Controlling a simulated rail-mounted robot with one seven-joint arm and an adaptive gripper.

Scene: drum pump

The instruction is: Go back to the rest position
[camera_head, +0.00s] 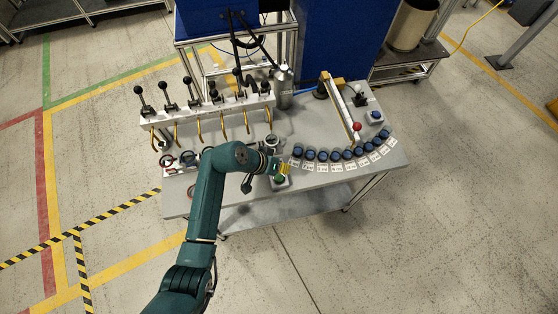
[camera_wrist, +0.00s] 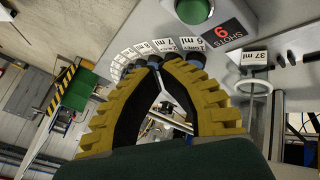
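My gripper (camera_head: 284,168) is at the end of my teal arm, low over the front edge of the grey bench (camera_head: 235,197). It is close to a small box with a green button (camera_head: 280,179). In the wrist view my gripper's yellow ribbed fingers (camera_wrist: 162,64) arch together until their tips all but meet. Nothing shows between them. The green button (camera_wrist: 195,9) and a red-on-black display reading 6 shots, upside down, (camera_wrist: 222,32) lie beyond the fingertips, apart from them.
Several blue-capped containers with labels (camera_head: 334,155) curve along the bench's right. A rack of black-knobbed levers (camera_head: 208,112) stands at back left, beside a metal canister (camera_head: 284,88). A red-ball lever (camera_head: 357,127) stands behind the containers. Floor in front is clear.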

